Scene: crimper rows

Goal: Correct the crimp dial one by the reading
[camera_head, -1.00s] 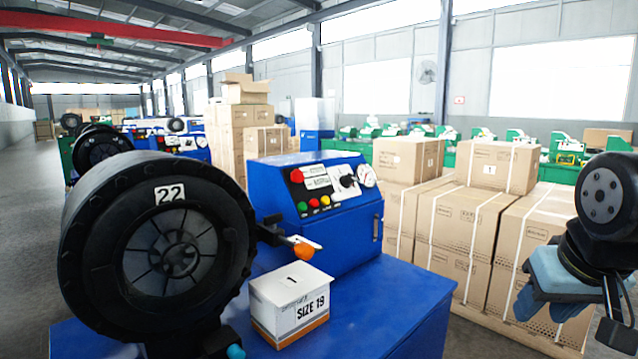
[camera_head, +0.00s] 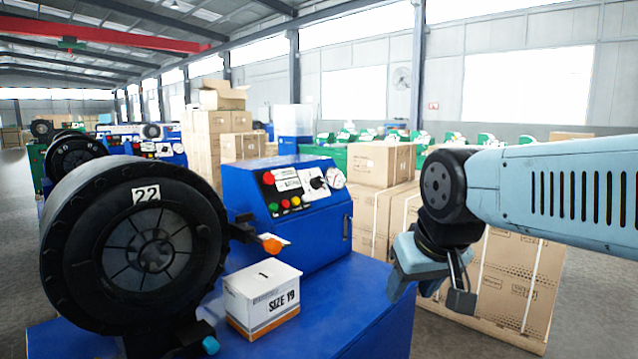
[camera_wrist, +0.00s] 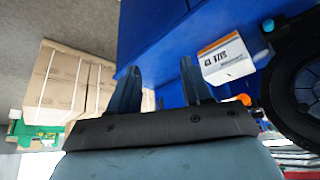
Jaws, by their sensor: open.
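The blue control box (camera_head: 290,200) stands on a blue bench, with a sloped panel holding buttons, a black dial (camera_head: 318,183) and a round gauge (camera_head: 333,176). The gauge reading is too small to make out. A black round crimper head (camera_head: 75,250) marked 22 is at the left. A white box (camera_head: 262,298) marked 1 and SIZE 19 stands in front of the control box, and shows upside down in the wrist view (camera_wrist: 222,58). My gripper (camera_head: 405,290) hangs right of the control box, apart from it. In the wrist view its two fingers (camera_wrist: 155,85) are apart and empty.
An orange-tipped lever (camera_head: 271,245) sticks out beside the crimper head. Stacked cartons (camera_head: 510,270) stand behind my arm at the right, and more cartons (camera_head: 222,140) stand behind the control box. The blue bench top (camera_head: 345,290) is bare right of the white box.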

